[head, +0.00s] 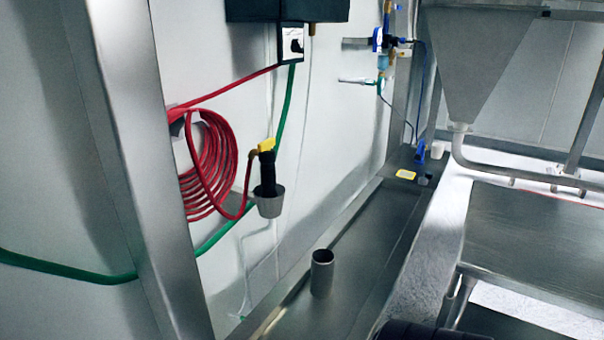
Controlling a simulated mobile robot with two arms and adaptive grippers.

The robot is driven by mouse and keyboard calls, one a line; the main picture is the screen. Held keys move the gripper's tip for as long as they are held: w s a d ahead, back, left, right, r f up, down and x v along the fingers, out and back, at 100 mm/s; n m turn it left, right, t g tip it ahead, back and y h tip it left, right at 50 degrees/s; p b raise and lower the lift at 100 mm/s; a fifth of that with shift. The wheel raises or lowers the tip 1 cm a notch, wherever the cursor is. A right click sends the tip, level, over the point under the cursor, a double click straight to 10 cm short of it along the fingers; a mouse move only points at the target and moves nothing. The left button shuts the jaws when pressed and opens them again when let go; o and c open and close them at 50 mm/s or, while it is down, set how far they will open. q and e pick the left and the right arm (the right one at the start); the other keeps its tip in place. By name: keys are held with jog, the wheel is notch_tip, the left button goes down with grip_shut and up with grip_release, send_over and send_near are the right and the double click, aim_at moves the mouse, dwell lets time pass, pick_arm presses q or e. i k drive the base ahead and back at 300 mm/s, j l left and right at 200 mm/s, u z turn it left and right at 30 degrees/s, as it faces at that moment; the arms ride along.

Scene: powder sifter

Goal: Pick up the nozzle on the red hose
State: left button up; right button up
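The red hose (212,165) hangs coiled on the wall at the left of the head view. Its end curves up to a nozzle (267,165) with a black body and a yellow top. The nozzle stands upright with its lower end in a small grey metal cup (269,203) at the wall. The lower tip of the nozzle is hidden inside the cup. Neither of my grippers can be made out in the head view. A dark shape at the bottom edge is too cut off to identify.
A metal post (135,150) stands left of the hose. A steel tray (350,265) runs below, with an upright metal tube (322,273) on it. A green hose (75,270) runs along the wall. A steel table (530,235) and a hopper (475,60) are at the right.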

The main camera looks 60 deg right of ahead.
aim_at(267, 159)
jog(key=z, duration=1.65)
